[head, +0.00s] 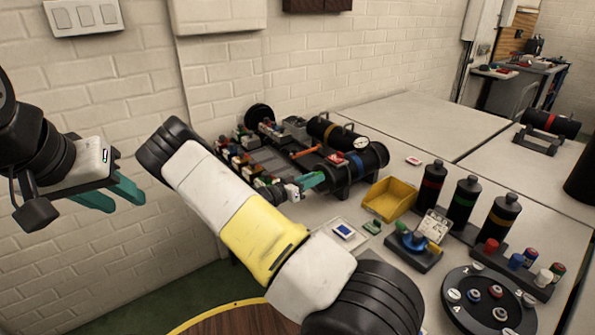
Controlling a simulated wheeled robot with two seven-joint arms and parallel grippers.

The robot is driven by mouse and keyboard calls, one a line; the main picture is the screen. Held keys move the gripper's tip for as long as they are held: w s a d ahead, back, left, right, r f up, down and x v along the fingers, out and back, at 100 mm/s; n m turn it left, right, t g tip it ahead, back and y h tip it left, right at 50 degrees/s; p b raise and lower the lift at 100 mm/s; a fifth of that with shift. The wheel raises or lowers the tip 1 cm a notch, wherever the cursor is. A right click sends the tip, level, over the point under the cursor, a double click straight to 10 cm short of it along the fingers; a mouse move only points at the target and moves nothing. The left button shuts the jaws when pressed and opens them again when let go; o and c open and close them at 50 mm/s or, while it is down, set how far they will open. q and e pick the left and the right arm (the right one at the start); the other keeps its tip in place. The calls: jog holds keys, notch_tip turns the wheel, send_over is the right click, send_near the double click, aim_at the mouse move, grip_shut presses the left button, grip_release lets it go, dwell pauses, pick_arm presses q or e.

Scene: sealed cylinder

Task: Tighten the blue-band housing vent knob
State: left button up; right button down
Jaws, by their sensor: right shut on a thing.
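The blue-band housing (374,158) is a black cylinder lying on its side in a dark cradle on the table, with a round gauge (361,142) on top. My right gripper (313,181) has its teal fingers at the left end of this housing. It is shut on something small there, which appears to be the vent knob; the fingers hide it. My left gripper (122,190) is at the far left in front of the wall, away from the table, with its teal fingers apart and empty.
A yellow bin (389,199), several upright black bottles (465,198) and a round black tray (452,296) stand on the right. My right arm's pale and yellow links cross the foreground. The back tabletop (420,122) is clear.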

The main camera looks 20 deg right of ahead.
dwell(0.4)
jog(key=c, duration=1.2)
grip_release()
jog(key=shift+a, duration=0.1)
